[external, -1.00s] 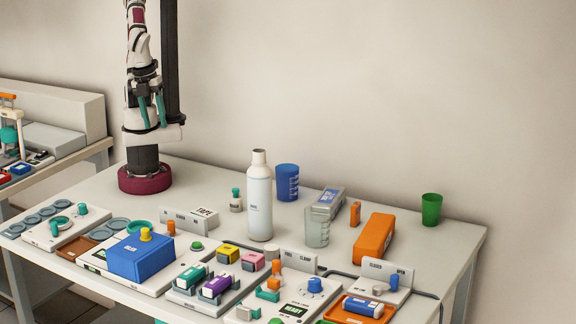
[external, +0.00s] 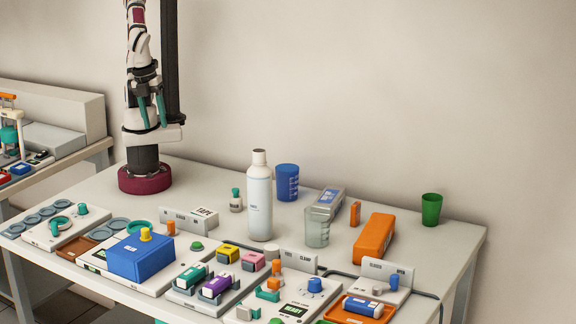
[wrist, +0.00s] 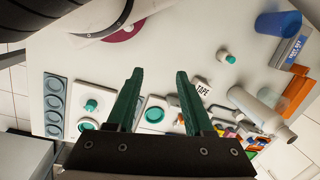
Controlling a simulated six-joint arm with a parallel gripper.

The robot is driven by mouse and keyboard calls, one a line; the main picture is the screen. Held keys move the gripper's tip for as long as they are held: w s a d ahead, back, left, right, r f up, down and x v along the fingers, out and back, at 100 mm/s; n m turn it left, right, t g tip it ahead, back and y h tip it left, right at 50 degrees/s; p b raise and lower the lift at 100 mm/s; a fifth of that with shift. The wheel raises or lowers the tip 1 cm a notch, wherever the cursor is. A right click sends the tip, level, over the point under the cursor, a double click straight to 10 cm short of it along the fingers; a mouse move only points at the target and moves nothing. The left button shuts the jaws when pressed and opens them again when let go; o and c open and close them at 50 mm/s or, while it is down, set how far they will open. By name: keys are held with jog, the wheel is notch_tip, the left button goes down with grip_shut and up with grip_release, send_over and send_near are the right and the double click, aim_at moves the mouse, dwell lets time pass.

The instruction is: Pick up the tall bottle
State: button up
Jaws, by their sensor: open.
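The tall bottle (external: 260,200) is pale grey-white with a narrow neck and stands upright near the middle of the table. In the wrist view the bottle (wrist: 262,108) shows at the right, apart from the fingers. My gripper (external: 154,110) is high above the left part of the table, close to my base, well to the left of the bottle. Its two green fingers (wrist: 158,100) are apart with nothing between them.
A blue cup (external: 287,183) stands right behind the bottle, and a translucent cup (external: 316,228) is to its right. A small green-capped bottle (external: 236,200) is at its left. Sign plates and a blue box (external: 141,258) stand in front.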

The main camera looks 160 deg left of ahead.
jog(key=o, duration=0.7)
notch_tip(320, 180, up, 5)
jog(key=w+d+r+m+t+h, duration=0.1)
jog(key=w+m+h, duration=0.1)
jog(key=w+h, duration=1.1)
jog(key=w+a+t, duration=0.8)
jog(key=w+a, duration=0.3)
jog(key=a, duration=0.1)
jog(key=a+f+n+t+y, duration=0.25)
jog(key=a+t, duration=0.45)
jog(key=a, duration=0.8)
send_near(257, 192)
jog(key=x, duration=0.2)
jog(key=shift+m, duration=0.35)
jog(key=x, duration=0.7)
jog(key=shift+w+d+f, duration=0.1)
jog(key=shift+w+d, duration=0.15)
jog(key=shift+w, duration=0.05)
